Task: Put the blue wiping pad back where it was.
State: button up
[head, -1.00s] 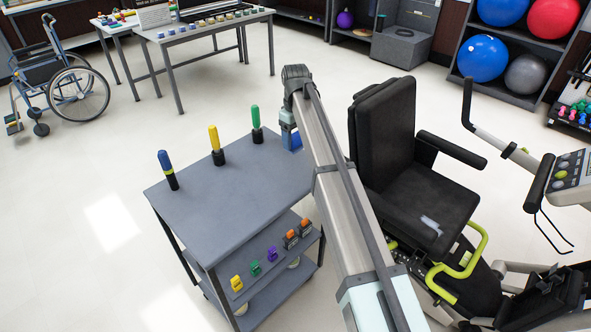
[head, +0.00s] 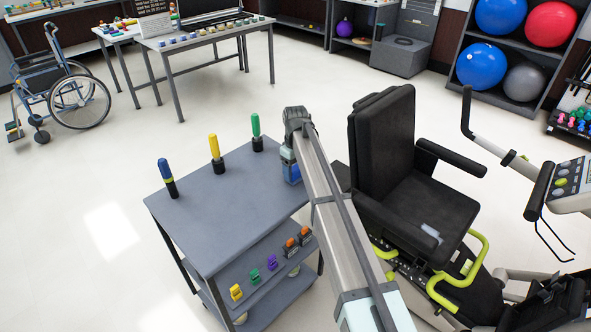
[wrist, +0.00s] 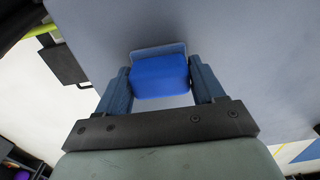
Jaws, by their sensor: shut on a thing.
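The blue wiping pad (wrist: 160,76) is between the two fingers of my gripper (wrist: 161,82) in the wrist view, with a grey surface beyond it. In the head view my gripper (head: 291,168) is at the right edge of the grey cart's top (head: 225,195), beside the black seat. The pad (head: 293,176) shows there as a small blue patch low on the gripper, partly hidden by my arm. I cannot tell whether the pad touches the cart top.
Blue (head: 167,178), yellow (head: 216,153) and green (head: 257,132) handled tools stand upright along the cart's far side. Coloured clips (head: 271,262) sit on its lower shelf. The black seat (head: 425,205) is close on the right. The cart top's near middle is clear.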

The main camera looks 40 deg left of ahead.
aim_at(295, 168)
jog(key=shift+f, duration=0.1)
jog(key=o, duration=1)
notch_tip(295, 168, up, 12)
dwell(0.5)
